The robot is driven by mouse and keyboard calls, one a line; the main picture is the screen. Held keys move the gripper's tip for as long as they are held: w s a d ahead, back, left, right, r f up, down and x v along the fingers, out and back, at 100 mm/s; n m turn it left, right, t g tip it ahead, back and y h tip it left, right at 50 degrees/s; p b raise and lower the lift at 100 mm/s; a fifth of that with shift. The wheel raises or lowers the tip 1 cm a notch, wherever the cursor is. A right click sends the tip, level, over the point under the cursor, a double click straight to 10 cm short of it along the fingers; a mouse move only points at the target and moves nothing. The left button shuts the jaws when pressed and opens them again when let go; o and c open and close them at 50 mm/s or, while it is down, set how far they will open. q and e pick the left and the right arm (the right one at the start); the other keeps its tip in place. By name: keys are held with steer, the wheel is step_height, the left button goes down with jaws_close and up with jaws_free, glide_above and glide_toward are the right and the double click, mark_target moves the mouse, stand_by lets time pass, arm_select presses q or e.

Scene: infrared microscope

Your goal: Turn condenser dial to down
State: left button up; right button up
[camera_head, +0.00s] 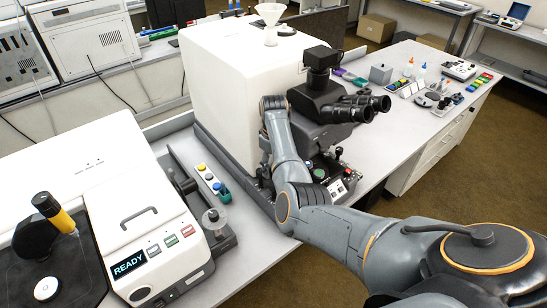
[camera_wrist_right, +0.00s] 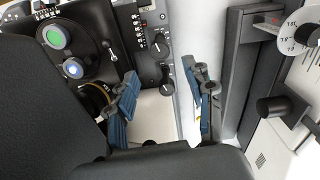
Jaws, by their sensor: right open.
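The infrared microscope (camera_head: 235,85) is a large white box with black binocular eyepieces (camera_head: 360,104) on its right side. My right arm reaches across its front, and the arm hides the right gripper in the head view. In the right wrist view my right gripper (camera_wrist_right: 160,74) is open and empty, with blue-padded fingers apart. Two dark dials, an upper one (camera_wrist_right: 160,46) and a lower one (camera_wrist_right: 167,86), sit on a dark panel between and beyond the fingers, apart from them. I cannot tell which is the condenser dial or read its setting. My left gripper is not in view.
Round green (camera_wrist_right: 54,37) and blue (camera_wrist_right: 73,69) lit parts lie left of the fingers. A dark upright rail (camera_wrist_right: 240,80) stands close on the right.

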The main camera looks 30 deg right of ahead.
steer(key=shift+r, duration=2.1)
steer(key=shift+f, duration=0.1)
